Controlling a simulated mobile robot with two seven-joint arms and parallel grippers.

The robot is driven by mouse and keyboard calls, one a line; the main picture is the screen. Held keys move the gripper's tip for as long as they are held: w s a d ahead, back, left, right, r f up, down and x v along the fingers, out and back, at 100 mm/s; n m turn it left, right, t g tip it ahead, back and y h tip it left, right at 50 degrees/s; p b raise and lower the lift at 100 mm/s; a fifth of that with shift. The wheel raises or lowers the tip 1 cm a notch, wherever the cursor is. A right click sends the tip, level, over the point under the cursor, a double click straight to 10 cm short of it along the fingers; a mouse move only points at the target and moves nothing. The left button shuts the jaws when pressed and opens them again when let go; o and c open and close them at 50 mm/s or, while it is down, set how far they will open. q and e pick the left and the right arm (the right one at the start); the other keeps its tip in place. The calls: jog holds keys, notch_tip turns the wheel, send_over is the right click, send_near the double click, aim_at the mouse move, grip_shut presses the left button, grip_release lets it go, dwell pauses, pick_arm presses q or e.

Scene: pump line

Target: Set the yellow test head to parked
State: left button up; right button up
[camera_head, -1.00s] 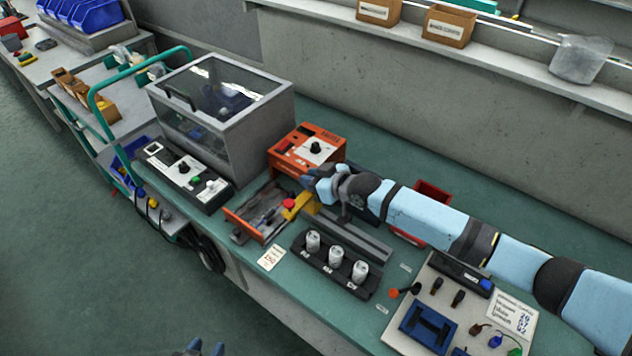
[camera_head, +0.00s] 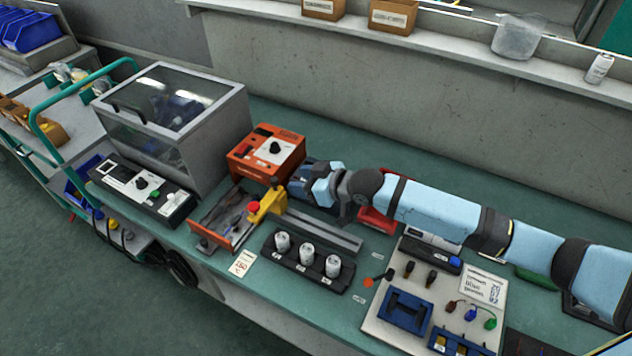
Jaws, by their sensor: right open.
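The yellow test head (camera_head: 271,204) with a red knob on top stands at the left end of a grey rail (camera_head: 325,231), against the right side of an orange-edged tray (camera_head: 208,236). My right gripper (camera_head: 293,186) is open, just behind and to the right of the test head. Its fingers point left, in front of the orange control box (camera_head: 264,156). They look apart from the head, though the small gap is hard to judge. My left gripper is not in view.
A black holder (camera_head: 297,263) with white cylinders stands in front of the rail. A clear-lidded grey enclosure (camera_head: 172,120) and a button panel (camera_head: 143,188) are at left. A tool board (camera_head: 375,327) lies at front right. The bench behind my arm is mostly clear.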

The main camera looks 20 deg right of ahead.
jog(key=v, duration=0.4)
jog(key=shift+s, duration=0.1)
dwell(0.3)
jog(key=s+a+f+m+t+h+p, duration=0.1)
jog(key=s+a+f+p, duration=0.15)
jog(key=s, duration=0.25)
jog(key=s+a+f+m+t+p, duration=0.1)
jog(key=s+f+m, duration=0.15)
jog(key=s, duration=0.25)
jog(key=s+d+f+h, duration=0.1)
jog(key=s+d+f, duration=0.1)
jog(key=s, duration=0.3)
jog(key=s+d+f+m+h+p, duration=0.1)
jog(key=s+d+f+h, duration=0.1)
jog(key=s, duration=0.3)
jog(key=s+d+f+m+h+p, duration=0.1)
jog(key=s+d+f+h, duration=0.1)
jog(key=s, duration=0.3)
jog(key=shift+s+d+f+m+g, duration=0.15)
jog(key=shift+d+f+m+g, duration=0.15)
jog(key=shift+d+f, duration=0.25)
